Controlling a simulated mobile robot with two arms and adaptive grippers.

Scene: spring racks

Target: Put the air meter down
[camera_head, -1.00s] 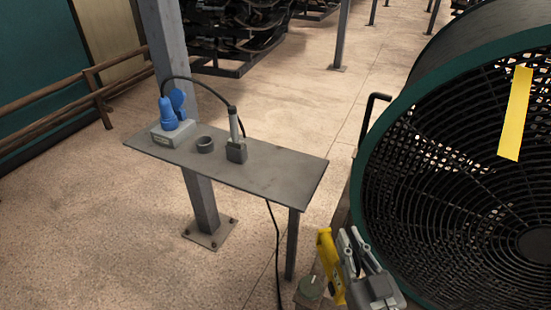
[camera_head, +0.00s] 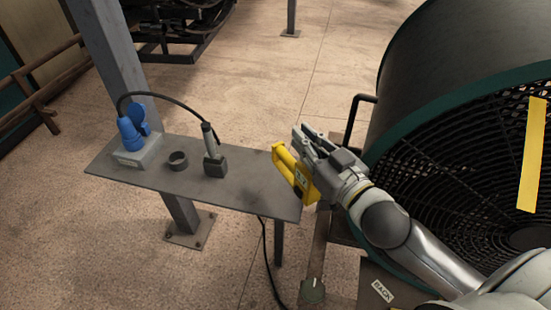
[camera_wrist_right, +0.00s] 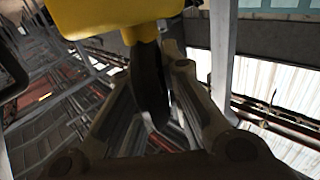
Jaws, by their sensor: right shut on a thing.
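The air meter is a yellow handheld device (camera_head: 292,172), held tilted by my right gripper (camera_head: 308,145) in the head view. The gripper is shut on it, just above the right end of a small grey table (camera_head: 245,188). I cannot tell whether the meter touches the table. In the right wrist view, the meter's yellow body (camera_wrist_right: 110,15) fills the top, with a dark part between my fingers (camera_wrist_right: 160,95). My left gripper is in neither view.
On the table stand a grey box with a blue plug (camera_head: 137,150), a dark ring (camera_head: 178,160) and a cabled probe in a dark stand (camera_head: 214,160). The table's right part is bare. A large green-rimmed fan (camera_head: 470,140) is close on the right.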

